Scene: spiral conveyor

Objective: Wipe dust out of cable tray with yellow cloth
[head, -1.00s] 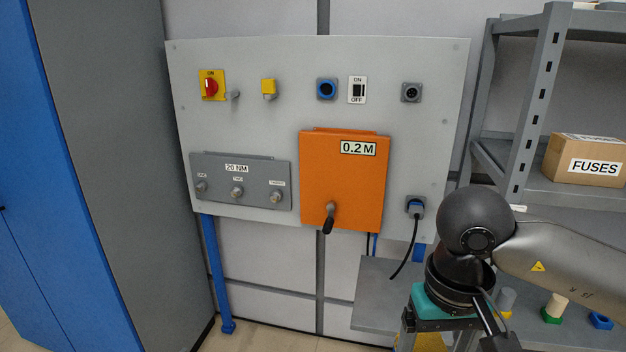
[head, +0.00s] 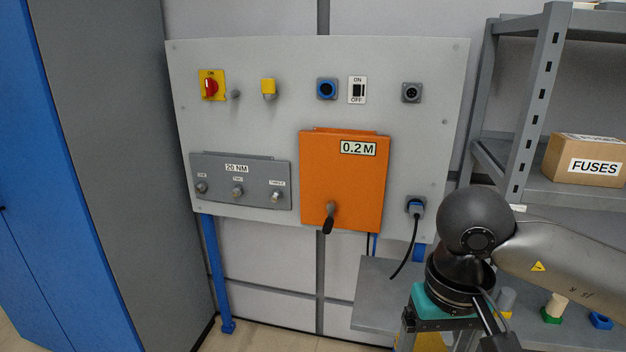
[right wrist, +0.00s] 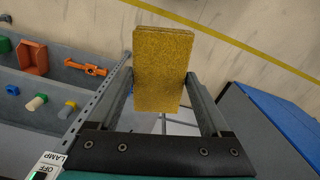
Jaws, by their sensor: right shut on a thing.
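The yellow cloth (right wrist: 163,55) is a flat, block-like rectangle in the right wrist view. My right gripper (right wrist: 160,88) is shut on it, one finger along each side, and the cloth sticks out past the fingertips. In the head view my right gripper (head: 428,335) points down at the lower right, in front of the grey bench. A bit of the yellow cloth (head: 430,343) shows under it, cut by the frame's bottom edge. I cannot make out a cable tray or dust in either view. My left gripper is in neither view.
A grey panel (head: 285,65) carries switches, an orange box (head: 340,185) with a handle and a grey box (head: 240,180). A grey bench (head: 372,300) and shelf with a FUSES carton (head: 588,159) stand right. A blue-grey cabinet (head: 100,160) stands left. Floor between is clear.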

